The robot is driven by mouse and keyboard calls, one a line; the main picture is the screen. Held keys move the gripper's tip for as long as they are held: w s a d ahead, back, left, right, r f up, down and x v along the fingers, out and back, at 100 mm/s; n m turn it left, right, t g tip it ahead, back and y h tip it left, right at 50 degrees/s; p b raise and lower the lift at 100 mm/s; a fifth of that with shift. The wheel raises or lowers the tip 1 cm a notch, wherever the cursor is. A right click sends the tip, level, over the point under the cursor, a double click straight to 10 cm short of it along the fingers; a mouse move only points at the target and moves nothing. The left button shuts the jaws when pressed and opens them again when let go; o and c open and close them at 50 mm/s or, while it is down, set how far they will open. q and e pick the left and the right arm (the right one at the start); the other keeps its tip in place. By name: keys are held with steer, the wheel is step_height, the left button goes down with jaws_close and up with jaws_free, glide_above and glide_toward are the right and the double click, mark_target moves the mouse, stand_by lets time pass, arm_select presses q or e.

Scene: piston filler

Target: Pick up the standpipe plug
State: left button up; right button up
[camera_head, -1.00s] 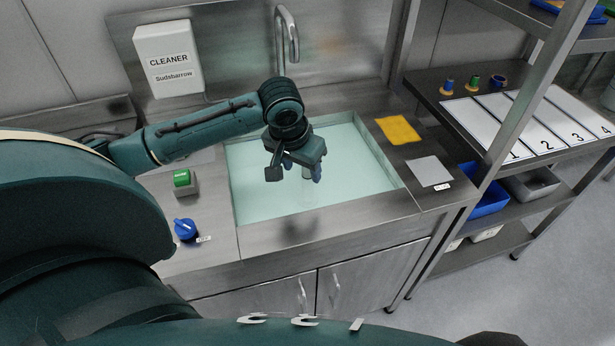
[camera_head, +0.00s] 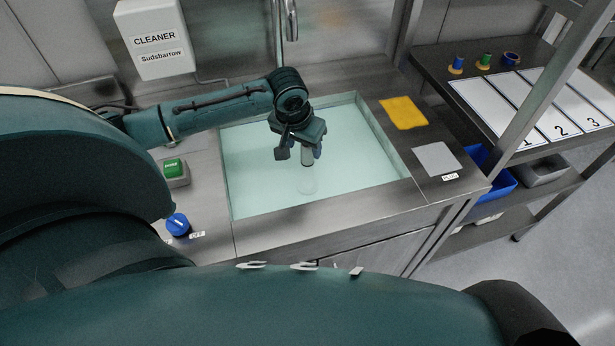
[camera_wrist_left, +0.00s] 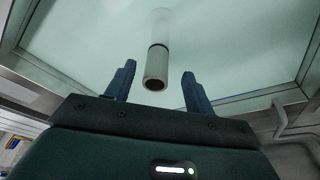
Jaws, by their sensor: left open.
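The standpipe plug is a grey-white upright tube (camera_head: 307,158) standing in the water-filled sink (camera_head: 240,170). Its lower part shows pale through the water. In the left wrist view the plug (camera_wrist_left: 157,65) has an open, dark top end and a dark ring below it. My left gripper (camera_head: 312,147) is over the sink, pointing down at the plug. In the left wrist view my left gripper (camera_wrist_left: 157,82) is open, with one blue finger on each side of the tube's top end and a gap to each. My right gripper is not in view.
A yellow cloth (camera_head: 403,112) and a grey square pad (camera_head: 437,159) with a label lie on the right counter. A green button box (camera_head: 175,172) and a blue knob (camera_head: 177,225) are on the left. A shelf rack stands at right.

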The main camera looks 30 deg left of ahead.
arm_select(q)
steer(key=x, duration=0.5)
steer(key=shift+w+d, duration=0.15)
steer(key=shift+w, duration=0.25)
jaws_close()
stand_by(0.4)
